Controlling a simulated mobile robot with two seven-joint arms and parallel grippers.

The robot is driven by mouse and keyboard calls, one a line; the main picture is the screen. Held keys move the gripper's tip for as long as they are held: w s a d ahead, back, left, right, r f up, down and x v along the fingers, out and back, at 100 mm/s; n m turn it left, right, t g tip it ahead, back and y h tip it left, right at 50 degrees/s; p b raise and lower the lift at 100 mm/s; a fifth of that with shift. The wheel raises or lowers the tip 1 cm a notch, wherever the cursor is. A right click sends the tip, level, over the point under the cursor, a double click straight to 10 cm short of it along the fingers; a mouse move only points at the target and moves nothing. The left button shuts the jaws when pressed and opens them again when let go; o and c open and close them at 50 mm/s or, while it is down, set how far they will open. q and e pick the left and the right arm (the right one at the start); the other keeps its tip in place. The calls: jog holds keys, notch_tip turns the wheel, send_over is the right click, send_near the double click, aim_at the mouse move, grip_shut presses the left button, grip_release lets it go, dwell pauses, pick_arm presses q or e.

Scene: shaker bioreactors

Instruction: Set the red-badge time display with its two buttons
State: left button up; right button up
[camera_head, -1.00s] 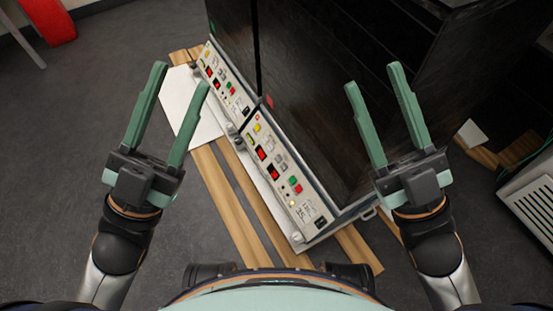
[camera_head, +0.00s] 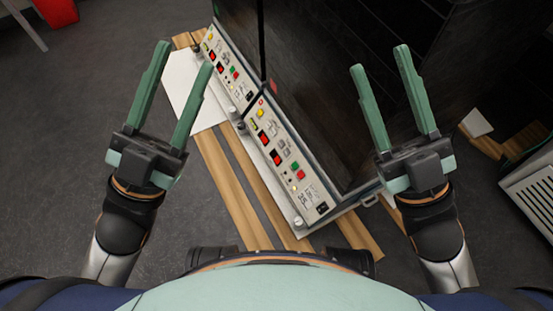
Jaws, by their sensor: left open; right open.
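Two control panels slope along the front of the dark bioreactor units. The nearer panel (camera_head: 288,165) has two dark displays with red digits, an upper display (camera_head: 263,137) and a lower display (camera_head: 276,157), with small buttons beside them. The farther panel (camera_head: 228,72) has a similar layout. A small red mark (camera_head: 272,86) shows between the units; I cannot tell whether it is the red badge, and the digits are too small to read. My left gripper (camera_head: 184,55) is open and empty, left of the panels. My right gripper (camera_head: 380,59) is open and empty, in front of the dark unit to the right.
The units stand on wooden slats (camera_head: 228,185) above a grey floor. A white sheet (camera_head: 190,90) lies left of the farther panel. A white vented box (camera_head: 530,195) stands at the right edge. A red object (camera_head: 57,12) is at the top left. Floor at left is clear.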

jog(key=shift+c, duration=0.4)
grip_shut()
dwell(1.2)
